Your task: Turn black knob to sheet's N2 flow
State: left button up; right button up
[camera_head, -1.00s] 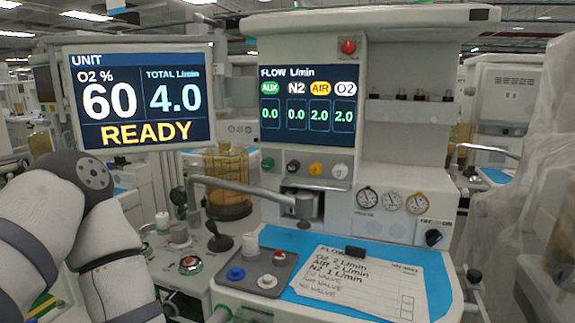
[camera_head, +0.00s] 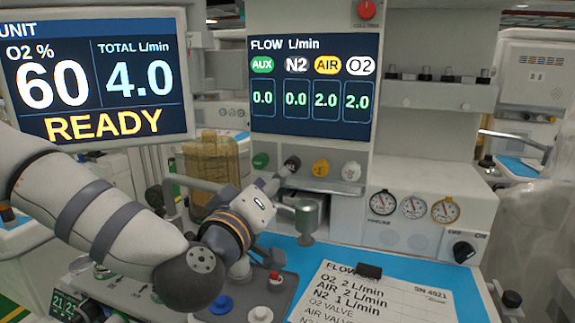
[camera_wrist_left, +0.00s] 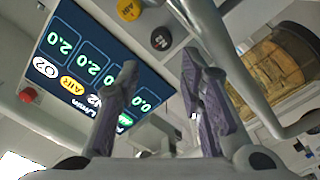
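The black knob (camera_head: 291,164) sits in the knob row under the flow screen (camera_head: 313,90), between the green and yellow knobs. It also shows in the left wrist view (camera_wrist_left: 160,38), marked N2, just beyond the fingertips. The screen reads AUX 0.0, N2 0.0, AIR 2.0, O2 2.0. The sheet (camera_head: 375,302) lists O2 2, AIR 2 and N2 1 L/min. My left gripper (camera_head: 274,184) is just below and in front of the black knob. Its fingers (camera_wrist_left: 160,66) are apart and empty in the left wrist view. My right gripper is not in view.
The yellow knob (camera_head: 320,168) and white knob (camera_head: 351,171) are to the right; the green knob (camera_head: 260,160) is to the left. A grey arm with a cylindrical end (camera_head: 306,218) stands beside my gripper. An amber canister (camera_head: 212,162) is at left.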

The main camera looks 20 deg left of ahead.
aim_at(290, 166)
pick_arm(q)
jog(key=w, duration=0.5)
jog(key=w+f+b, duration=0.1)
jog(key=w, duration=0.2)
jog(key=shift+d, duration=0.2)
jog(key=shift+w+r, duration=0.3)
jog(key=shift+w, duration=0.35)
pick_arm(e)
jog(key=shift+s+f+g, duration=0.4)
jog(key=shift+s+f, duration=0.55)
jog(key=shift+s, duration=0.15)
pick_arm(q)
jog(key=shift+c, duration=0.6)
grip_shut()
